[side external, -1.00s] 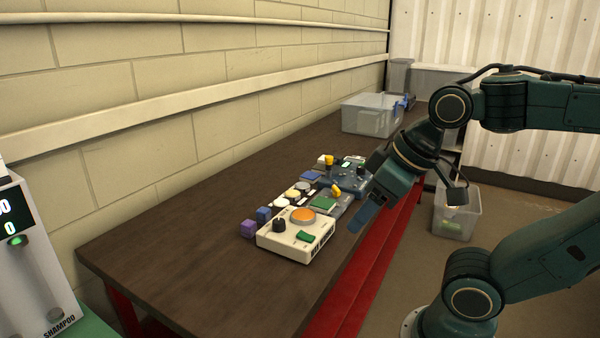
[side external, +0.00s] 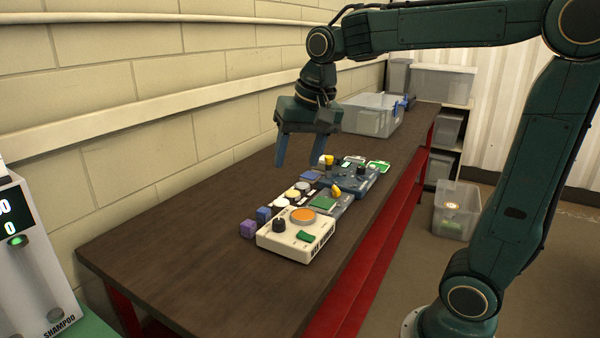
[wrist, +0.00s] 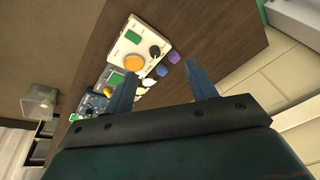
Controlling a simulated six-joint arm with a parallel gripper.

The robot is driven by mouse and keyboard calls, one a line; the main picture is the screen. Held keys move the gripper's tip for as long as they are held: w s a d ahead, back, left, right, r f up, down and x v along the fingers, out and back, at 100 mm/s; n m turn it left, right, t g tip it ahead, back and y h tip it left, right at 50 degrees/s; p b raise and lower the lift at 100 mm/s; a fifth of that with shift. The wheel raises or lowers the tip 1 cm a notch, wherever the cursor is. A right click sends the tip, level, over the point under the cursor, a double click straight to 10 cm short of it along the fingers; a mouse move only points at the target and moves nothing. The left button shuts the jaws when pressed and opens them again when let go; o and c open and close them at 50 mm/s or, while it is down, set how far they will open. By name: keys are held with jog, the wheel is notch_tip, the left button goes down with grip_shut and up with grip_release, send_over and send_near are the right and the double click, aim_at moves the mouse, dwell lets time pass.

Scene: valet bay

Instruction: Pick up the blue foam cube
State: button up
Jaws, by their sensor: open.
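The blue foam cube (side external: 263,214) sits on the dark table beside a purple cube (side external: 248,228), left of the cream box with the orange button. In the wrist view the blue cube (wrist: 162,70) shows between my fingers in the picture, below the purple cube (wrist: 174,57). My gripper (side external: 299,166) is open and empty, pointing down above the table, farther back than the blue cube and apart from it. Its two fingers also show in the wrist view (wrist: 161,70).
The cream control box (side external: 297,234) stands right of the cubes. A clear bin (side external: 370,117) stands at the far end. The front left of the table (side external: 190,260) is clear.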

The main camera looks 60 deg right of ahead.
jog(key=w+d+f+m+g, duration=0.25)
jog(key=w+d+m, duration=0.3)
jog(key=w, duration=0.55)
jog(key=m, duration=0.5)
send_over(264, 209)
notch_tip(264, 209, down, 10)
jog(key=shift+r+g, duration=0.15)
jog(key=shift+g, duration=0.2)
jog(key=shift+f, duration=4.25)
jog(key=shift+f, duration=2.6)
jog(key=c, duration=1)
